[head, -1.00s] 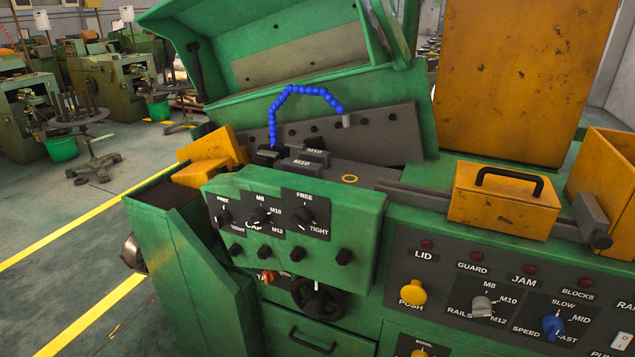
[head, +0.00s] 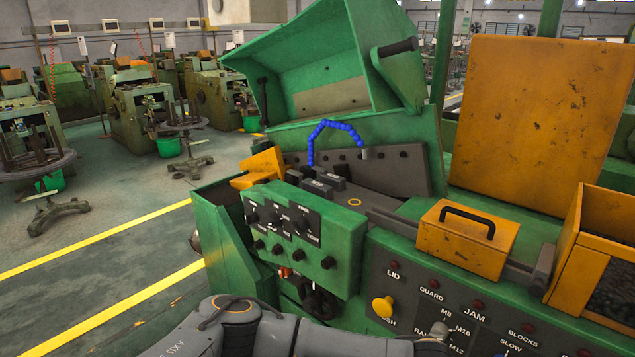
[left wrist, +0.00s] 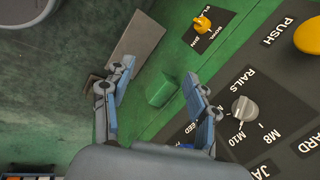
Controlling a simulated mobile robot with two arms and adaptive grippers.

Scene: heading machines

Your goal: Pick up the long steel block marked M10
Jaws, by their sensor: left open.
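Two dark grey steel blocks lie close together on the machine's bed, below the blue jointed hose. The farther block (head: 332,179) and the nearer block (head: 317,187) are small here, and their markings are too small to read now. I cannot tell which is the longer. My left arm crosses the bottom of the head view, its fingers out of sight there. In the left wrist view my left gripper (left wrist: 157,82) is open and empty, in front of the green control panel and away from the blocks. My right gripper is not in view.
The raised green lid (head: 330,70) stands open behind the bed. A yellow box with a black handle (head: 467,239) sits right of the blocks. The green knob box (head: 300,235) juts out in front. The blue hose (head: 335,127) arches above the bed.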

